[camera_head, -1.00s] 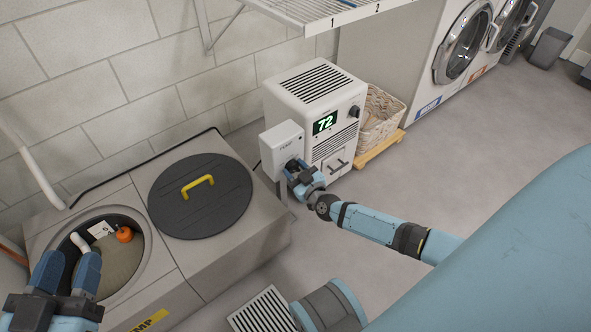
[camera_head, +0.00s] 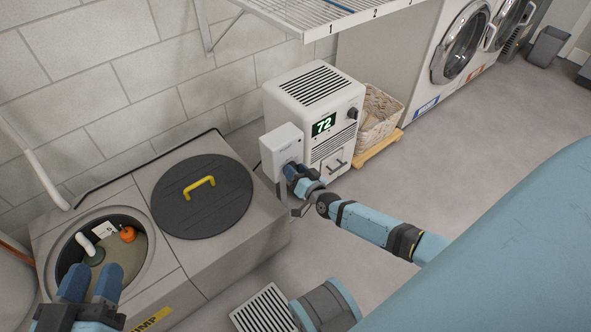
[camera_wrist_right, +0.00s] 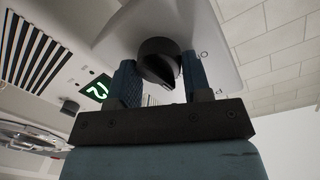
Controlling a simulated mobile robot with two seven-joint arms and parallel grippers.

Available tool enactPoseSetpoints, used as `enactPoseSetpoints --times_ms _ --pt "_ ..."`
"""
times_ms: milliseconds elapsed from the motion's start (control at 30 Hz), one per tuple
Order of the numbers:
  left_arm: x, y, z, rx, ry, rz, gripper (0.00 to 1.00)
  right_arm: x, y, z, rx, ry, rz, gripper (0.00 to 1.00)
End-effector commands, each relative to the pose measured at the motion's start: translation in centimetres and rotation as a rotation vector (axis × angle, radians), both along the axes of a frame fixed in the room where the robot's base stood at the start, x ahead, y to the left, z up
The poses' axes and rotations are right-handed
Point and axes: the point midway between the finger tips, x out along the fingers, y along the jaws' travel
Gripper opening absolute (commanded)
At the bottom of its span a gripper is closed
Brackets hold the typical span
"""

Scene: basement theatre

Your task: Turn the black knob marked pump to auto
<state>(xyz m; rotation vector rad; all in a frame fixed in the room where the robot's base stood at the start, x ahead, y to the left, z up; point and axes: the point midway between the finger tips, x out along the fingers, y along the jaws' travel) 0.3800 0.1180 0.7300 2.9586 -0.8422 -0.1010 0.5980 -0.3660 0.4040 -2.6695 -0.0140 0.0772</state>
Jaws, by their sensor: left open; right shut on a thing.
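The white pump control box (camera_head: 281,146) stands in front of the dehumidifier in the head view. The black knob (camera_wrist_right: 160,60) on its face shows between the fingers of my right gripper (camera_wrist_right: 162,83) in the right wrist view. My right gripper, also at the box in the head view (camera_head: 290,172), is shut on the knob and hides it there. The knob's markings are too small to read. My left gripper (camera_head: 88,285) is open and empty, in front of the open sump pit at the lower left.
The sump pit (camera_head: 128,272) holds an orange float (camera_head: 127,234). A dark lid (camera_head: 202,197) with a yellow handle covers the neighbouring opening. The dehumidifier (camera_head: 313,87) reads 72. A wicker basket (camera_head: 381,112) stands right of it, and a wire shelf (camera_head: 305,15) hangs above.

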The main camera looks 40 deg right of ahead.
Motion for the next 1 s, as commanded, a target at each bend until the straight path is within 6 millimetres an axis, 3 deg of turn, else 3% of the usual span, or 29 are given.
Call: enactPoseSetpoints --times_ms 300,767,800,900,1000 --pt "-0.06 0.02 -0.16 0.001 0.006 0.0 0.43 -0.08 0.01 -0.1 0.102 0.009 0.001 0.21" --pt "0.18 0.03 0.22 0.003 -0.005 -0.001 0.43 -0.09 0.0 -0.12 0.116 0.012 0.001 0.21" --pt "0.19 0.02 0.24 0.002 -0.006 -0.001 0.43 -0.09 0.01 -0.11 0.116 0.012 0.001 0.47" --pt "0.19 0.02 0.3 0.002 -0.007 -0.001 0.43 -0.07 -0.01 -0.1 0.116 0.011 0.0 0.7" --pt "0.18 0.02 0.31 0.002 -0.007 -0.001 0.43 -0.04 -0.02 -0.07 0.116 0.011 0.0 0.7"
